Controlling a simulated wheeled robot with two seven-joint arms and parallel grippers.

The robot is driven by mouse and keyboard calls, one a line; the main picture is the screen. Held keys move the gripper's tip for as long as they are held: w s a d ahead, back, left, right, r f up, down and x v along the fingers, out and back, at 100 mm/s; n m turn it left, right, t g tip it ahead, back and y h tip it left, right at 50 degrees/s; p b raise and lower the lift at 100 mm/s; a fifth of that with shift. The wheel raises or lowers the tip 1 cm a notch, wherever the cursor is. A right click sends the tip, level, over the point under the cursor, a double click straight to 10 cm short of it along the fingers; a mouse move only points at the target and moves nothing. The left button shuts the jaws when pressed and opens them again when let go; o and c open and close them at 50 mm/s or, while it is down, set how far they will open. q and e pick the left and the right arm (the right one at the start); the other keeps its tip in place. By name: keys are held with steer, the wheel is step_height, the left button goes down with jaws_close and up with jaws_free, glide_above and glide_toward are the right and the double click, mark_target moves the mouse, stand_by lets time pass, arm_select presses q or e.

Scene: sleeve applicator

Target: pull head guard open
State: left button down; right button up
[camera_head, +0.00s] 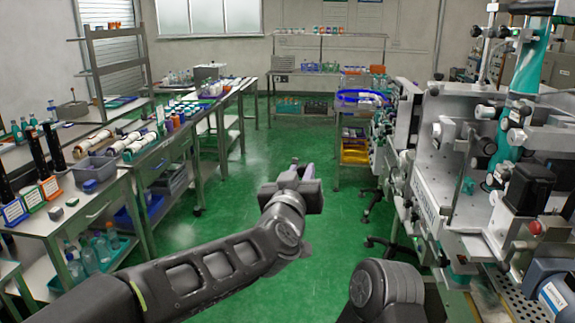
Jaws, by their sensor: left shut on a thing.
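The sleeve applicator machine (470,165) stands along the right side, with grey metal panels, rollers and teal film running down its upper part. I cannot pick out the head guard for sure among its parts. My left gripper (300,173) is over the green floor in the middle of the view, well to the left of the machine and apart from it. It is shut on a small purple thing (310,172), mostly hidden by the gripper. My right gripper is not in view; only a dark part of my right arm shows at the bottom.
Benches with bottles and boxes (150,150) line the left side. A shelf table (315,75) stands at the back. A cart with a yellow tray (355,152) and a blue ring (360,97) is beyond my gripper. The green floor (240,200) between is open.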

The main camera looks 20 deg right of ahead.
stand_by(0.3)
arm_select(q)
steer(key=c, duration=1.2)
jaws_free()
steer(key=shift+s, duration=0.1)
steer(key=b+v, duration=0.2)
steer(key=v, duration=0.5)
steer(key=shift+s, duration=0.3)
steer(key=shift+a+f, duration=0.1)
steer(key=shift+a, duration=0.05)
